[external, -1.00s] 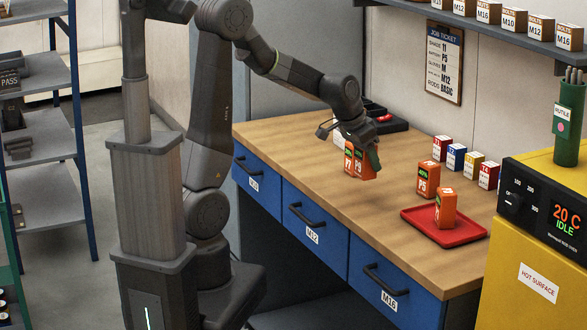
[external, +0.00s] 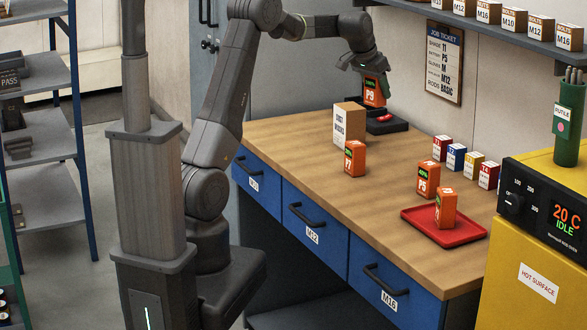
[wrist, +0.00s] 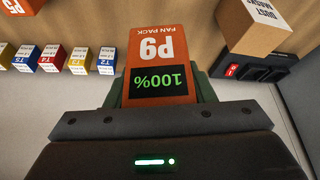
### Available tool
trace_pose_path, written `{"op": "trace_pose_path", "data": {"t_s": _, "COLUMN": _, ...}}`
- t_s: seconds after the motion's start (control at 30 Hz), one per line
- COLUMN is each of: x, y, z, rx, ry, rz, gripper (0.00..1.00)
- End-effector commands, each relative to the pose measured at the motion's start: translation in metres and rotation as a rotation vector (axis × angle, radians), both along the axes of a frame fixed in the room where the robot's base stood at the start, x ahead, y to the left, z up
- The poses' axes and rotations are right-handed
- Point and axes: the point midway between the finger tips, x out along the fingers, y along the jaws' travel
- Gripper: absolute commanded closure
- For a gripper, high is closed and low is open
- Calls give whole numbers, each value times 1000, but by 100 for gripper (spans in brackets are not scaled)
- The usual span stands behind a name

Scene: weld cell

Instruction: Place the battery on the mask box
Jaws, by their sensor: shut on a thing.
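My gripper (external: 371,72) is shut on an orange battery marked P9 (external: 374,92), with a green 100% display. The battery hangs upright, high above the back of the workbench. In the wrist view the battery (wrist: 159,68) sits between the jaws of my gripper (wrist: 158,92). The mask box (external: 349,123), a tan and white carton, stands on the bench below and a little left of the held battery. Its dust mask label shows in the wrist view (wrist: 255,22), at the upper right, apart from the battery.
An orange P7 battery (external: 355,159) stands in front of the mask box. A black charger (external: 388,123) with a red part lies behind it. Another battery, P5 (external: 428,178), stands near a red tray (external: 465,235) holding one more. Small coloured boxes (external: 456,156) line the wall.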

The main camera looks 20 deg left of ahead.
Motion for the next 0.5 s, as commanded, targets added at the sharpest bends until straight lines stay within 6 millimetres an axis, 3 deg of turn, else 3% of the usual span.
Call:
{"op": "trace_pose_path", "data": {"t_s": 0.03, "x": 20, "y": 8, "z": 9, "rx": -1, "ry": -3, "rz": 21, "gripper": 84}}
{"op": "trace_pose_path", "data": {"t_s": 0.2, "x": 73, "y": 38, "z": 26, "rx": 1, "ry": -3, "rz": 82, "gripper": 84}}
{"op": "trace_pose_path", "data": {"t_s": 0.3, "x": 98, "y": 56, "z": 33, "rx": 3, "ry": -3, "rz": 115, "gripper": 84}}
{"op": "trace_pose_path", "data": {"t_s": 0.5, "x": 129, "y": 83, "z": 41, "rx": 5, "ry": -4, "rz": 160, "gripper": 84}}
